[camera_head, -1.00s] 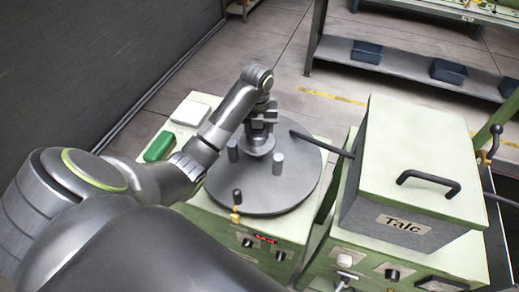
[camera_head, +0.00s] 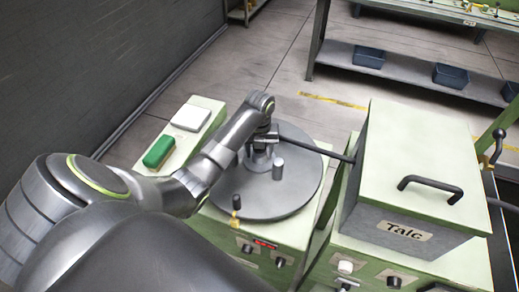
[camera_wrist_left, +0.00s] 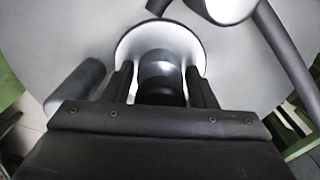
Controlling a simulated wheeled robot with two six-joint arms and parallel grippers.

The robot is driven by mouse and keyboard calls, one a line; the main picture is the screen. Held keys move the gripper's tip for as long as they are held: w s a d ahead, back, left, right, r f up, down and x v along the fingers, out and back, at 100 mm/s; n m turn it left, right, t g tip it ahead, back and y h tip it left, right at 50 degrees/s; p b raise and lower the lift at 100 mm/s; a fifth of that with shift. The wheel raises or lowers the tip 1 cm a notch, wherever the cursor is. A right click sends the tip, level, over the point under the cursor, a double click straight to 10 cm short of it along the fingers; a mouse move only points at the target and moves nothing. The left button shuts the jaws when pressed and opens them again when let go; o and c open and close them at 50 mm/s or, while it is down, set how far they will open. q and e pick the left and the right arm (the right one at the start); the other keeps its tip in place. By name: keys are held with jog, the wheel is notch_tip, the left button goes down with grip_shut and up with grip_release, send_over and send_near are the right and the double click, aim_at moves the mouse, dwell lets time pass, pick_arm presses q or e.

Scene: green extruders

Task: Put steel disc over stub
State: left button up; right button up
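A small round steel disc (camera_wrist_left: 128,48) with a dark upright knob (camera_wrist_left: 160,75) on its middle lies beneath my left gripper in the left wrist view. My left gripper (camera_wrist_left: 160,88) has one finger on each side of the knob; a thin gap shows at the left finger, and I cannot tell if it grips. In the head view my left gripper (camera_head: 263,140) is low over the large grey round plate (camera_head: 300,195) and mostly hides the disc. A grey upright post (camera_head: 278,168) stands on the plate close by. Which post is the stub is unclear. My right gripper is out of view.
A dark rod (camera_head: 320,150) reaches in over the plate from the right. A green box marked Talc (camera_head: 415,165) stands to the right. A green object (camera_head: 159,149) and a white pad (camera_head: 190,117) lie left of the plate. A dark wall (camera_head: 90,60) rises on the left.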

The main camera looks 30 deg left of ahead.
pick_arm(q)
jog(key=shift+o, duration=1)
jog(key=shift+r, duration=0.2)
notch_tip(320, 180, up, 4)
jog(key=shift+w+f+b, duration=0.1)
jog(key=shift+b, duration=0.3)
notch_tip(320, 180, up, 6)
jog(key=p, duration=0.4)
jog(key=shift+r+p, duration=1.1)
jog(key=shift+p, duration=0.2)
jog(key=shift+f, duration=0.1)
